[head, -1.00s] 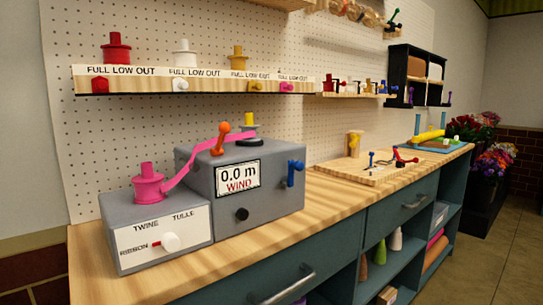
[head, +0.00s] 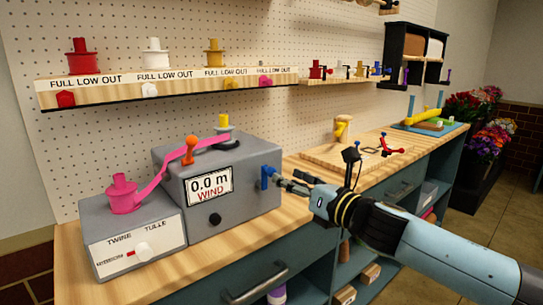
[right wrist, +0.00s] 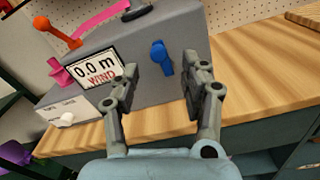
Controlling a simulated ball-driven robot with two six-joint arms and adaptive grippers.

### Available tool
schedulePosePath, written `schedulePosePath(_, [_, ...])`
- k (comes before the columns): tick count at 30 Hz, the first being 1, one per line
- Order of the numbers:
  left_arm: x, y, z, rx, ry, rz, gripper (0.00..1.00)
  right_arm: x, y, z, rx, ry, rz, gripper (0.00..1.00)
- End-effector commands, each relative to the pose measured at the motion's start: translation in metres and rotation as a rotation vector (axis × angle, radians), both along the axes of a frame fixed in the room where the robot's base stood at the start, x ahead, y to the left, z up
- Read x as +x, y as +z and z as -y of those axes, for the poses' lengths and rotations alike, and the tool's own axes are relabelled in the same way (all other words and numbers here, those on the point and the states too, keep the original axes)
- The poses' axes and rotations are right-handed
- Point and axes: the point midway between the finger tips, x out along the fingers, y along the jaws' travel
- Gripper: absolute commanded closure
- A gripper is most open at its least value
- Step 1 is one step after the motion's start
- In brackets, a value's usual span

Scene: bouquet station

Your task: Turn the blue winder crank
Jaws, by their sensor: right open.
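The blue winder crank (head: 266,177) is on the right side of the grey winder box (head: 235,217), whose display (head: 209,186) reads "0.0 m WIND". My right gripper (head: 283,181) is just right of the crank in the head view. In the right wrist view the crank (right wrist: 161,57) shows ahead, between the two spread fingers of my right gripper (right wrist: 160,88). The fingers are open and empty, and I see no contact with the crank. A pink ribbon (head: 160,176) runs from the pink spool (head: 123,193) to the box top. My left gripper is not in view.
The selector box (head: 132,247) with a white knob stands left of the winder. An orange lever (head: 189,150) rises from the winder top. A wooden board (head: 350,160) with small tools lies farther right. A spool shelf (head: 170,84) hangs above.

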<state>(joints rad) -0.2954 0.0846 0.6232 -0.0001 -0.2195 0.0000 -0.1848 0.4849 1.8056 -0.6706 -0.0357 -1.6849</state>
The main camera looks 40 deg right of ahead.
Motion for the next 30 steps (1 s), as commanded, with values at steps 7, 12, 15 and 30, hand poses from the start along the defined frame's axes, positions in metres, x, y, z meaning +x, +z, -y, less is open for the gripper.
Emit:
schedulePosePath(7, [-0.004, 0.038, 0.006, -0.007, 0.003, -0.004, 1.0, 0.038, 0.005, -0.005, 0.006, 0.001, 0.0, 0.55])
schedulePosePath(12, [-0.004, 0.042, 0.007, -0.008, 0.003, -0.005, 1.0, 0.058, 0.001, -0.006, 0.004, 0.001, 0.0, 0.55])
schedulePosePath(15, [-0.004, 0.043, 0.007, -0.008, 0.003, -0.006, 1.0, 0.062, 0.0, -0.007, 0.004, 0.002, -0.002, 0.55])
schedulePosePath(30, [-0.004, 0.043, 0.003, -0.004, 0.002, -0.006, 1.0, 0.064, -0.001, -0.007, 0.003, 0.003, -0.002, 0.82])
